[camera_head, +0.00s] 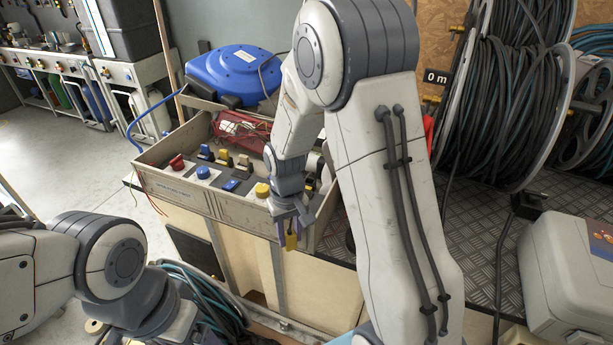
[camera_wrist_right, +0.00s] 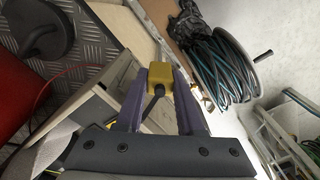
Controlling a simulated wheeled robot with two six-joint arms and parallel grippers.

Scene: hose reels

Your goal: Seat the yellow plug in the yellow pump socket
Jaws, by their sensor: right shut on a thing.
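The yellow plug (camera_head: 291,241) is held between the fingers of my right gripper (camera_head: 287,226). In the wrist view the plug (camera_wrist_right: 160,84) is a yellow block with a dark cable behind it, clasped by the two purple fingers of the right gripper (camera_wrist_right: 158,76). In the head view it hangs in front of the panel box (camera_head: 190,194), below its rim and apart from the panel parts. A round yellow part (camera_head: 262,190) sits at the panel's near right; I cannot tell whether it is the pump socket. My left gripper is out of view; only its arm shows.
The panel also carries a red part (camera_head: 177,163), a blue round part (camera_head: 202,173) and several small yellow and blue pieces. A blue hose reel (camera_head: 238,72) stands behind. Big cable reels (camera_head: 520,95) and a grey case (camera_head: 567,265) are at the right. Coiled hose (camera_head: 205,305) lies below.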

